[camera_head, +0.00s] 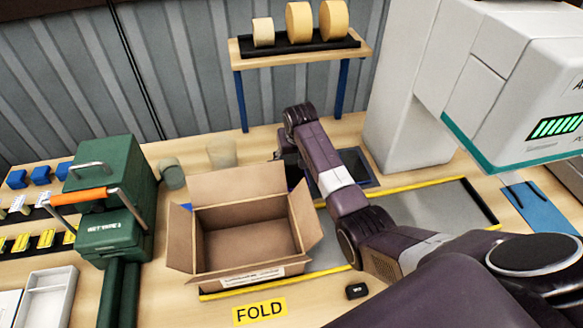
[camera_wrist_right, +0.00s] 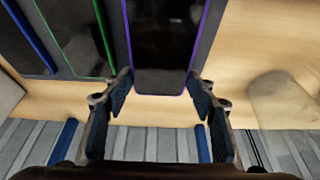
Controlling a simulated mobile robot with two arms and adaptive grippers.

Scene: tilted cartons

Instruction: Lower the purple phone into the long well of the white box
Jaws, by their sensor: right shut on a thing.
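The purple phone (camera_wrist_right: 163,45), a dark slab with a purple edge, shows in the right wrist view. My right gripper (camera_wrist_right: 160,92) has a finger at each side of its near end and is shut on it. In the head view my right gripper (camera_head: 284,156) is behind the open carton, mostly hidden by its own arm. I cannot make out the phone there. A white box (camera_head: 64,289) with a long well is at the lower left, cut off by the picture edge. My left gripper is not in view.
Green-edged (camera_wrist_right: 75,35) and blue-edged (camera_wrist_right: 28,45) phones lie beside the purple one. The open cardboard carton (camera_head: 197,245) and green tape machine (camera_head: 112,235) stand between my right gripper and the white box. A small dark block (camera_head: 356,291) lies near the front.

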